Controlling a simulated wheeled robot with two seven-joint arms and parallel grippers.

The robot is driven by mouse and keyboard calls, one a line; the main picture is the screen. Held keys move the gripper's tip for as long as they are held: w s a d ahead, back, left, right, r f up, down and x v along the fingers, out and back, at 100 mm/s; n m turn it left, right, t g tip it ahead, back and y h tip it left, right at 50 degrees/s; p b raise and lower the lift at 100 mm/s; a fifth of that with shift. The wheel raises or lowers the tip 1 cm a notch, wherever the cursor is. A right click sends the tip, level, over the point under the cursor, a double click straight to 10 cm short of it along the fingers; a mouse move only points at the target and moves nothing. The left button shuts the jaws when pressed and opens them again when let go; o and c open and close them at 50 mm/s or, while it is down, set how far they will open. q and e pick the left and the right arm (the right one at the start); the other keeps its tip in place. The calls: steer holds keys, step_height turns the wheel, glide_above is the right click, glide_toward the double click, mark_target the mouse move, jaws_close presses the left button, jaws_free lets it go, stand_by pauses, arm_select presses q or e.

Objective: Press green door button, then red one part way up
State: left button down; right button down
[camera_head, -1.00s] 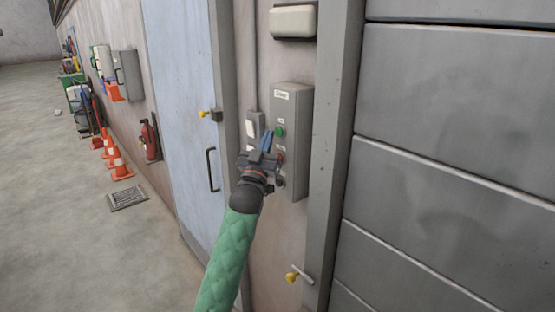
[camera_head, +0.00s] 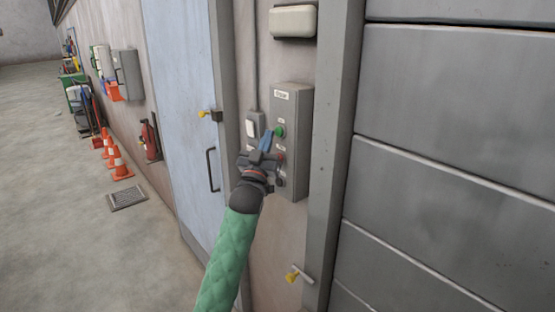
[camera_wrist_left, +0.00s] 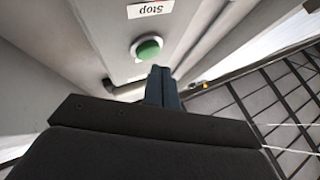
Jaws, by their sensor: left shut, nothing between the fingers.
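The grey control box (camera_head: 291,101) is fixed to the wall left of the large door (camera_head: 450,130). The green button (camera_head: 281,132) is on its front face, and the red button (camera_head: 281,157) sits below it, partly beside my gripper. My right gripper is not in view.
A small switch (camera_head: 250,128) is on the wall left of the box. A blue door (camera_head: 182,80) with a black handle is further left. A grey door frame post (camera_head: 333,150) stands right of the box. Orange cones (camera_head: 121,165) stand along the wall.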

arm_select(q)
steer(key=shift+w+d, duration=0.1)
stand_by(0.3)
steer(key=shift+w+d, duration=0.15)
steer(key=shift+d, duration=0.15)
stand_by(0.5)
